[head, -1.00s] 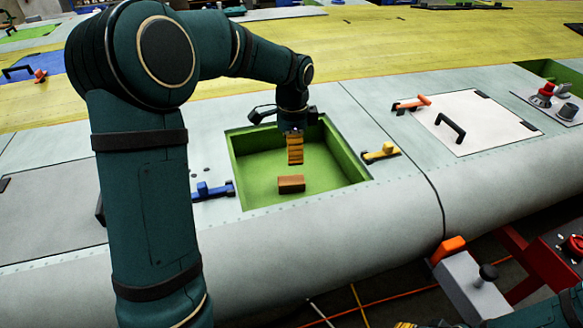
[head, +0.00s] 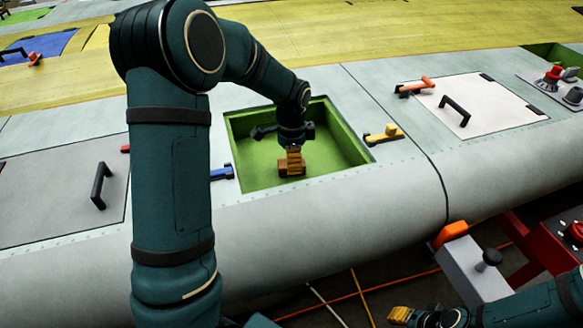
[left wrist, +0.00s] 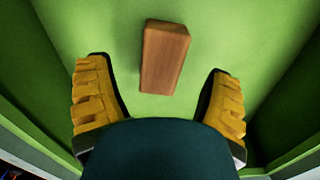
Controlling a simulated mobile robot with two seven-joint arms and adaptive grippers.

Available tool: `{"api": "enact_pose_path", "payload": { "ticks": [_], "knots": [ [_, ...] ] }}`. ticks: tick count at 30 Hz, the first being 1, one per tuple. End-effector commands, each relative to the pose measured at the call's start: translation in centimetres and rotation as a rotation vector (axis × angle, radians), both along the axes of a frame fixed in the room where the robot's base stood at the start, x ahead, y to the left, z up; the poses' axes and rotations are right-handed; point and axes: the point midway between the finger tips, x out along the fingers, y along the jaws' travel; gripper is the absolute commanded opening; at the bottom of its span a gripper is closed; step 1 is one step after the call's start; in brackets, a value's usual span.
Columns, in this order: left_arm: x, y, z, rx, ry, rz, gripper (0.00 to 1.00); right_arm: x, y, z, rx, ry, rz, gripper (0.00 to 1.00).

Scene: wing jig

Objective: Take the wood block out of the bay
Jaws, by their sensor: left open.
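The brown wood block (head: 283,171) lies on the floor of the green bay (head: 345,137). My left gripper (head: 292,158) is down inside the bay, right at the block and partly hiding it in the head view. In the left wrist view the block (left wrist: 165,55) lies between the lines of the two open yellow fingers, with a gap on each side.
Bay walls surround the left gripper. A yellow latch (head: 384,134) sits right of the bay and a blue latch (head: 221,173) left of it. A white panel with a black handle (head: 454,111) lies farther right. A grey box with an orange top (head: 468,262) stands at the lower right.

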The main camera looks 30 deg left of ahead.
Motion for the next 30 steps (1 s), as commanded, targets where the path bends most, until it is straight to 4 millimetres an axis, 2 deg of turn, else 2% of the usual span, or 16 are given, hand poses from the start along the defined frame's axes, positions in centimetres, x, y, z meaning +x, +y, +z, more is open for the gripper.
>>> {"api": "enact_pose_path", "payload": {
  "ticks": [3, 6, 15, 20, 21, 22, 30],
  "knots": [
    [-0.1, 0.1, -2.0, 0.000, 0.003, 0.000, 0.80, -0.1, 0.0, -0.4, 0.000, 0.002, 0.002, 0.34],
    [0.0, 0.1, -2.8, 0.000, 0.001, 0.000, 0.80, -0.2, 0.0, -0.5, 0.000, 0.003, 0.002, 0.34],
    [0.0, 0.2, -3.1, 0.001, -0.001, 0.000, 0.80, -0.2, 0.0, -0.5, 0.000, 0.004, 0.003, 0.34],
    [0.0, 0.2, -3.1, 0.001, -0.001, 0.000, 0.24, -0.2, 0.0, -0.5, 0.000, 0.004, 0.003, 0.34],
    [0.0, 0.2, -3.1, 0.001, -0.001, 0.000, 0.10, -0.2, 0.0, -0.5, 0.000, 0.003, 0.002, 0.34],
    [0.0, 0.2, -3.1, 0.001, -0.001, 0.000, 0.07, -0.2, 0.0, -0.5, 0.000, 0.003, 0.002, 0.34],
    [0.0, 0.1, -3.1, 0.001, -0.001, 0.000, 0.07, -0.1, 0.0, -0.5, 0.000, 0.003, 0.002, 0.34]
  ]
}}
